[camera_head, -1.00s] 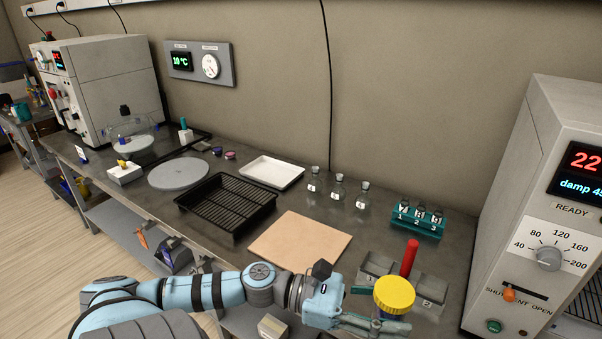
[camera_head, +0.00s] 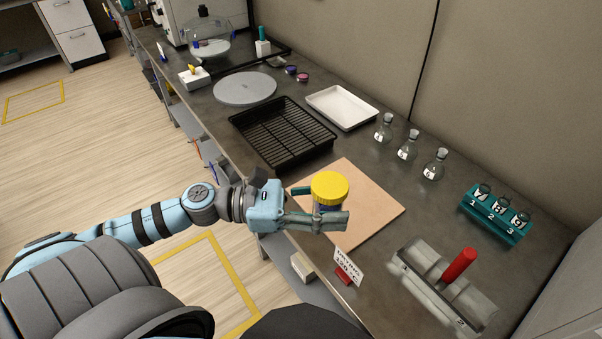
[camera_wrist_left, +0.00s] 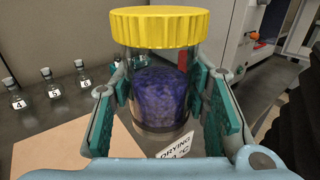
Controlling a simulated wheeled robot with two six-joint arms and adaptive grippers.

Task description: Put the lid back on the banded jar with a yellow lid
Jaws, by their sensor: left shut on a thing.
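The jar (camera_wrist_left: 165,95) has clear walls, purple contents and a brownish band low down. A yellow ribbed lid (camera_head: 330,187) sits on its top; the lid also shows large in the left wrist view (camera_wrist_left: 160,27). My left gripper (camera_head: 320,216) is shut on the jar, with its teal finger pads on both sides of the glass below the lid. In the head view the jar is in front of the tan board (camera_head: 371,203); I cannot tell whether its base touches the board. My right gripper is not in view.
A black rack tray (camera_head: 283,135), a white tray (camera_head: 342,107) and a grey disc (camera_head: 245,88) lie behind. Stoppered flasks (camera_head: 407,147) and a teal rack (camera_head: 494,215) stand right. A grey block with a red cylinder (camera_head: 459,265) and a small sign (camera_head: 348,266) are in front.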

